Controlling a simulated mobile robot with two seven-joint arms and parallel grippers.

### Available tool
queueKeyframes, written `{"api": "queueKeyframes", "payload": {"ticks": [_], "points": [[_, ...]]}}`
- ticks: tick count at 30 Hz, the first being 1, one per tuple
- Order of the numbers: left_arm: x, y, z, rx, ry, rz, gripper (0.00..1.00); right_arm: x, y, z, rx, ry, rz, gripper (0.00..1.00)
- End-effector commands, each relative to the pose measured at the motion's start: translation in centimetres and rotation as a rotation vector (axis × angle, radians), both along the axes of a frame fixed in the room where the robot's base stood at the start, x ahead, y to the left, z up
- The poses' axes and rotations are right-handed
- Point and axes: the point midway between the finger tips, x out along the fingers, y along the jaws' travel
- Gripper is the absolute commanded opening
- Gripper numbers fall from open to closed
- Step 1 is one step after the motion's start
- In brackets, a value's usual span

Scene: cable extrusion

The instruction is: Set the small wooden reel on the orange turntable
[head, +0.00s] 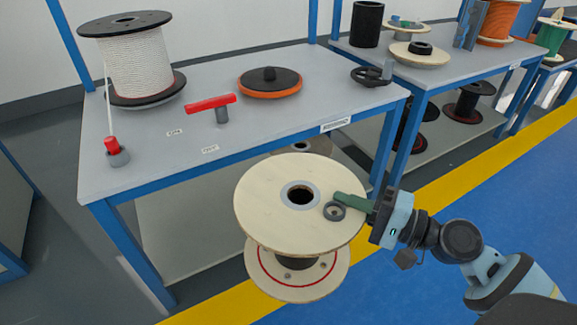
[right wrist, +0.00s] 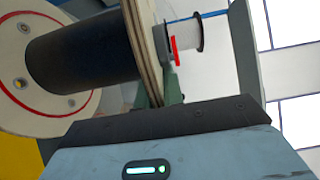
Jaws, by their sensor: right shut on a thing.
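The small wooden reel (head: 262,212) has two pale wooden flanges, a dark core and a red ring on its lower flange. It hangs roughly upright, slightly tilted, in front of the near bench. My right gripper (head: 345,203) is shut on the rim of its upper flange, beside the centre hole. In the right wrist view the reel (right wrist: 82,55) shows its dark core and both flanges. The orange turntable (head: 270,93) has a black top with a short central post. It lies empty on the bench, behind the reel and apart from it. My left gripper is not in view.
The near bench (head: 215,137) also holds a reel of white rope (head: 138,62), a red-handled tool (head: 211,103), a small red-topped piece (head: 114,152) and a black handwheel (head: 371,77). A second bench (head: 455,65) with more reels stands at the right.

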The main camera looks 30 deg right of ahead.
Motion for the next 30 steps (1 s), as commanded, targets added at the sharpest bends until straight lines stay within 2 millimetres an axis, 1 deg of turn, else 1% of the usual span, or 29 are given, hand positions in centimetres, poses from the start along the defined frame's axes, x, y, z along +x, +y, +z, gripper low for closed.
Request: {"api": "queueKeyframes", "payload": {"ticks": [1,6,9,12,15,18,30], "points": [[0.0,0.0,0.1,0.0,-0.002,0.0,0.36,-1.4,0.8,1.5,-0.004,-0.004,0.039,0.0],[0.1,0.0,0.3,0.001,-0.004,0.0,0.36,-5.6,3.7,5.2,-0.005,0.001,0.166,0.0],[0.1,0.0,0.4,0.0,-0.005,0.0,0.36,-7.6,5.1,6.7,-0.004,0.005,0.227,0.0],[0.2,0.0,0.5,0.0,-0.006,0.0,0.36,-9.2,6.2,7.7,-0.004,0.008,0.274,0.0],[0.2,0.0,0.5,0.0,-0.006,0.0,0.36,-10.2,7.0,8.3,-0.006,0.009,0.305,0.0],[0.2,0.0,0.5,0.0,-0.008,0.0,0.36,-10.8,7.4,8.7,-0.006,0.011,0.322,0.0],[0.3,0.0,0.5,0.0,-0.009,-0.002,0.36,-11.0,7.5,8.8,-0.005,0.011,0.326,0.0]]}}
